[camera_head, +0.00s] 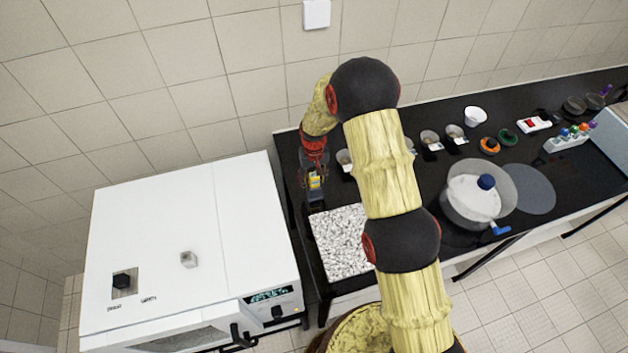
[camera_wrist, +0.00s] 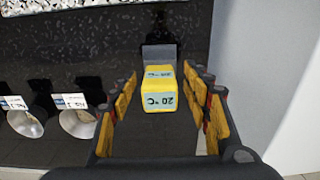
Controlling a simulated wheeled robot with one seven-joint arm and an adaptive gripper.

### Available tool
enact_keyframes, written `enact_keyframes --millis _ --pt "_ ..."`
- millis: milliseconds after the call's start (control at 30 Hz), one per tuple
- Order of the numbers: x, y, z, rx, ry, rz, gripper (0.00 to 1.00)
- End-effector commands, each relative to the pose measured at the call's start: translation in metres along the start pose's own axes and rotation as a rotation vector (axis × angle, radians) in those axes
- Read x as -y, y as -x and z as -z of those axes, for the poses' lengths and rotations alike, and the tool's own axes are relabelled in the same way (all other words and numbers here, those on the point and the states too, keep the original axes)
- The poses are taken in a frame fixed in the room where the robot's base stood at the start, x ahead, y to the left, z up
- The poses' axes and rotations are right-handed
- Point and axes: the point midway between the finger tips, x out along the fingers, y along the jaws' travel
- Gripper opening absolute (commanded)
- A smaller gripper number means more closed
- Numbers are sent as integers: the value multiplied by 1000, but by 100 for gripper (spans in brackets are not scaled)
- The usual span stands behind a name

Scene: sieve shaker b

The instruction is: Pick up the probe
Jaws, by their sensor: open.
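The probe (camera_wrist: 159,92) is a yellow block with a "20 °C" display and a dark grey part at its far end. In the wrist view it lies between the two fingers of my gripper (camera_wrist: 160,108), with a gap on each side. My gripper is open and empty. The finger contact is too small to tell in that view.
A white oven (camera_head: 190,245) stands close on the left. A tray of white and dark granules (camera_head: 342,243) lies in front of the probe. Small cups (camera_wrist: 78,122) with labels stand beside it. A pot (camera_head: 472,200) and a tube rack (camera_head: 567,138) stand further right.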

Motion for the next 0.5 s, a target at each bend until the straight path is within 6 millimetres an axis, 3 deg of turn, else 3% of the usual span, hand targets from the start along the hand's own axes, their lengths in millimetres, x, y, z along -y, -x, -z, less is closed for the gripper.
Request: enact_keyframes --millis 500 --pt "0 0 0 1 0 0 23"
